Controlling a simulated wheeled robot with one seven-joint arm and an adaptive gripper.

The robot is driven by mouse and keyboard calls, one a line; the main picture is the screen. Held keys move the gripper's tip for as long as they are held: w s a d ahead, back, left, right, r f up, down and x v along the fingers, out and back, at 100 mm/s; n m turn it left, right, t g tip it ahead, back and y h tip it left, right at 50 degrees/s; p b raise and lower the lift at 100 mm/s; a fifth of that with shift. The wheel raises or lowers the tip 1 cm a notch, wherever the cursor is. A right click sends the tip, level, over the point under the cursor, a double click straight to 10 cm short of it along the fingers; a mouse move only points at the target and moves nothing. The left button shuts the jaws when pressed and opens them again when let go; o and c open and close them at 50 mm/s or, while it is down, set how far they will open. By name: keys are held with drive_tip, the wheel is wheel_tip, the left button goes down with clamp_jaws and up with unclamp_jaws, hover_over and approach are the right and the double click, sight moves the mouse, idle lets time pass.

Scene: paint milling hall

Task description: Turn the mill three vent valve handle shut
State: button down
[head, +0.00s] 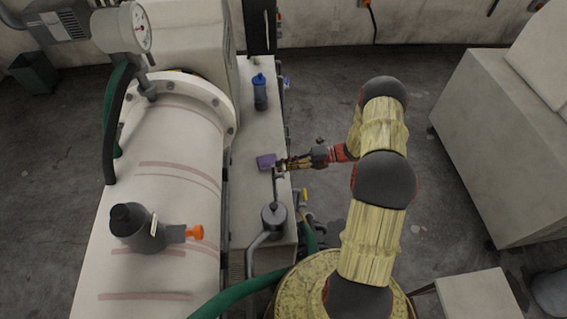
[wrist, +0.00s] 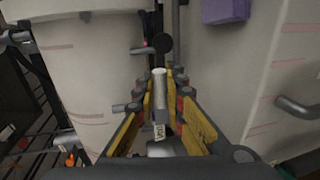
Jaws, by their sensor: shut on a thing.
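The vent valve handle is a pale grey lever that shows in the wrist view (wrist: 160,92), between my fingers, with a dark round knob beyond it. A small white label (wrist: 159,131) with dark lettering sits at its near end; it seems to read "VENT". My gripper (wrist: 163,88) has its yellow-padded fingers closed about the lever. In the head view my gripper (head: 281,165) reaches left over the grey machine ledge, and the handle is mostly hidden there. A mill number cannot be read.
A grey capped pot (head: 273,217) with a pipe is in front. The white mill drum (head: 170,140) fills the left. Open floor (head: 440,185) lies right of my arm.

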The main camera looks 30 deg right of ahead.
idle(0.4)
drive_tip(key=c, duration=2)
unclamp_jaws()
drive_tip(key=shift+o, duration=0.5)
drive_tip(key=v, duration=1.2)
drive_tip(key=shift+w, duration=0.1)
